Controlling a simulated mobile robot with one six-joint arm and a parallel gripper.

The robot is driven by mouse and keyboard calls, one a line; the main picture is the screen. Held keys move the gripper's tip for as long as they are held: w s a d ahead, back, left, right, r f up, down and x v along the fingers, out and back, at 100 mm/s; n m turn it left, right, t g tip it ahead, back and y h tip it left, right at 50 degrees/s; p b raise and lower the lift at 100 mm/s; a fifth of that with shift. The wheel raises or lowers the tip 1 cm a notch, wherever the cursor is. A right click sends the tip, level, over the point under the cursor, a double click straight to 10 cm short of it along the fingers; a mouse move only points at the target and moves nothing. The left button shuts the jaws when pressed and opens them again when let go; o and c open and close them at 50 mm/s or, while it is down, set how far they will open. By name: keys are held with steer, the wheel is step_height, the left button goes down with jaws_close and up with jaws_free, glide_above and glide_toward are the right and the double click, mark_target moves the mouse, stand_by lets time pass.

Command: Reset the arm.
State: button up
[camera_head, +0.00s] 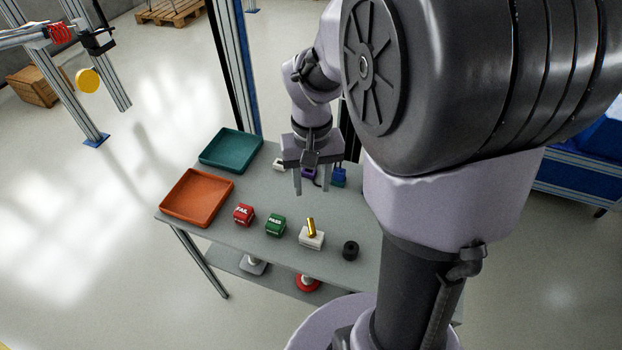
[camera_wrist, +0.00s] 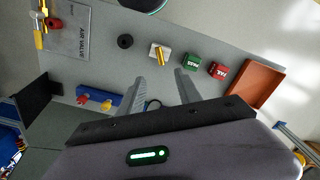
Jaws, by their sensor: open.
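My gripper (camera_head: 311,190) hangs above the grey table (camera_head: 225,242), fingers pointing down, open with nothing between the fingers.
On the table are an orange tray (camera_head: 197,222), a teal tray (camera_head: 231,166), a red FAIL block (camera_head: 243,214), a green PASS block (camera_head: 275,226), a white block with a brass piece (camera_head: 311,240) and a black ring (camera_head: 350,250). A blue fixture (camera_wrist: 99,97) lies near the gripper.

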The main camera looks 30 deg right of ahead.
steer(key=s+a+r+t+y+b, duration=0.1)
steer(key=s+a+r+t, duration=0.2)
steer(key=a, duration=0.4)
steer(key=s+a+r+t+y+b, duration=0.1)
steer(key=s+a+r+t, duration=0.1)
steer(key=s+a+r, duration=0.4)
steer(key=shift+s+a+t, duration=0.4)
steer(key=shift+s+a, duration=0.4)
steer(key=shift+s, duration=0.4)
